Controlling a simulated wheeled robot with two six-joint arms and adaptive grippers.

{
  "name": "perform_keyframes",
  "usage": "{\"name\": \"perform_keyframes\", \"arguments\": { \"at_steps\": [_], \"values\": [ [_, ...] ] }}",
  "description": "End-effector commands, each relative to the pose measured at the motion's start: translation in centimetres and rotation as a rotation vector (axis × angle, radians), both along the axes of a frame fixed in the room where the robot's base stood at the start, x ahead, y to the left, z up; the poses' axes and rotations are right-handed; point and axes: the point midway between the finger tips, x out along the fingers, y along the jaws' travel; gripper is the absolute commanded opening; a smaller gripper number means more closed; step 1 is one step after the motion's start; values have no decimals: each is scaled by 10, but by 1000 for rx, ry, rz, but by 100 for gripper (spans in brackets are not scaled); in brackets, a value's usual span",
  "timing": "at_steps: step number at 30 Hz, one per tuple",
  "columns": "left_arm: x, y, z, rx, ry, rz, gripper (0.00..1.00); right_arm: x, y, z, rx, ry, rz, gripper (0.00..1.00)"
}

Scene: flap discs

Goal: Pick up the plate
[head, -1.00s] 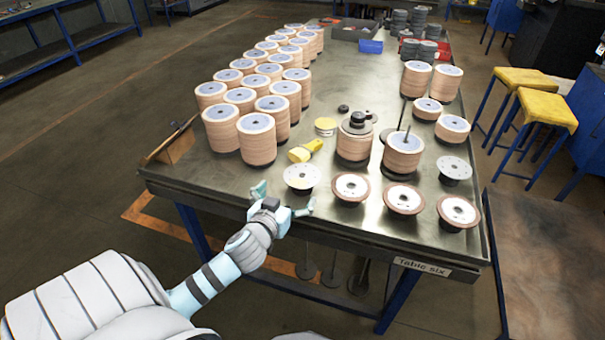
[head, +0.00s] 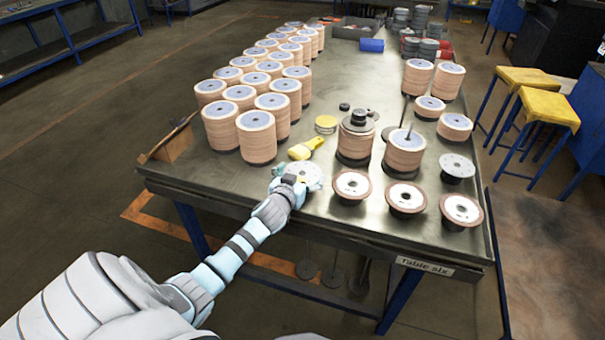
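The plate (head: 310,170) is a light grey disc with small holes, near the table's front edge. My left gripper (head: 297,181) is at the plate, its fingers reaching to the plate's left and near right sides. The hand covers the plate's near part. I cannot tell whether the fingers touch or close on it. A similar grey plate (head: 457,164) sits on a dark base at the right. My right gripper is not in view.
A yellow tool (head: 305,149) lies just behind the plate. Flap discs (head: 352,184) stand close to its right. Tall disc stacks (head: 256,138) fill the table's left side, and shorter stacks (head: 404,152) stand to the right. The table's middle (head: 353,85) is clear.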

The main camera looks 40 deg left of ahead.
Motion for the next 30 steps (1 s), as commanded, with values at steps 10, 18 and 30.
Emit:
{"name": "perform_keyframes", "arguments": {
  "at_steps": [10,18,30],
  "values": [
    [0,0,1,0,-1,0,51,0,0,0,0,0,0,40],
    [0,0,37,1,-4,-1,51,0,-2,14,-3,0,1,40],
    [0,0,176,2,-5,-1,50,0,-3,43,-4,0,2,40]
  ]
}}
